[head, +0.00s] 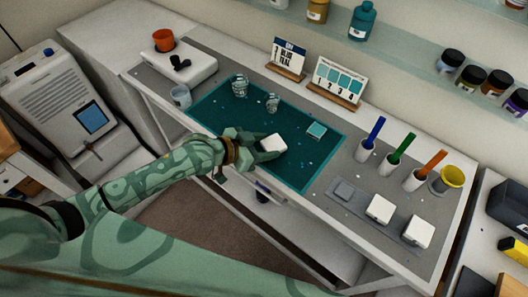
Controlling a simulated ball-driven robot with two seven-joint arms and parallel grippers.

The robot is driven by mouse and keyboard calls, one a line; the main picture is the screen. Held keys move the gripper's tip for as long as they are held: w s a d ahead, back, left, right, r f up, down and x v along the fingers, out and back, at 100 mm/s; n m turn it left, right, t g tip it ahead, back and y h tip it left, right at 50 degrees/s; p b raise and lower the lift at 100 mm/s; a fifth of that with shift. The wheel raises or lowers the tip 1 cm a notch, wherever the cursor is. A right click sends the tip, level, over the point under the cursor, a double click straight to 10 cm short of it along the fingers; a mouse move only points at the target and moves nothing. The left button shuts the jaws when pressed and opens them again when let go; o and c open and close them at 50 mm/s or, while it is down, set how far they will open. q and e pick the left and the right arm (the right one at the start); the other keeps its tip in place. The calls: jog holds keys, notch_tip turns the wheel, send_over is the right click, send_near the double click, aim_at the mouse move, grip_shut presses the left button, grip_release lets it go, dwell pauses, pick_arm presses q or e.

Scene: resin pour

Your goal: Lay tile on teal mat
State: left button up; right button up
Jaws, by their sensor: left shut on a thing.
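My left gripper (268,147) reaches in from the left over the front part of the teal mat (230,123). It is shut on a white square tile (273,143), which lies between its fingers. I cannot tell whether the tile touches the mat or is a little above it. The gripper's fingers hide part of the tile and of the mat's front edge. A small teal square (316,130) lies on the mat to the right, apart from the gripper. My right gripper is not in view.
Two clear cups (240,85) (273,103) stand on the mat's back part. Two white blocks (380,209) (419,232) and a grey square (343,190) are at the right. Sign cards (340,82) stand at the back.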

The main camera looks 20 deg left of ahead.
pick_arm(q)
notch_tip(320, 180, down, 2)
jog(key=shift+s+f, duration=0.1)
jog(key=shift+f, duration=0.15)
jog(key=o, duration=1)
jog(key=shift+r, duration=0.15)
jog(key=p+v, duration=0.2)
jog(key=v, duration=1)
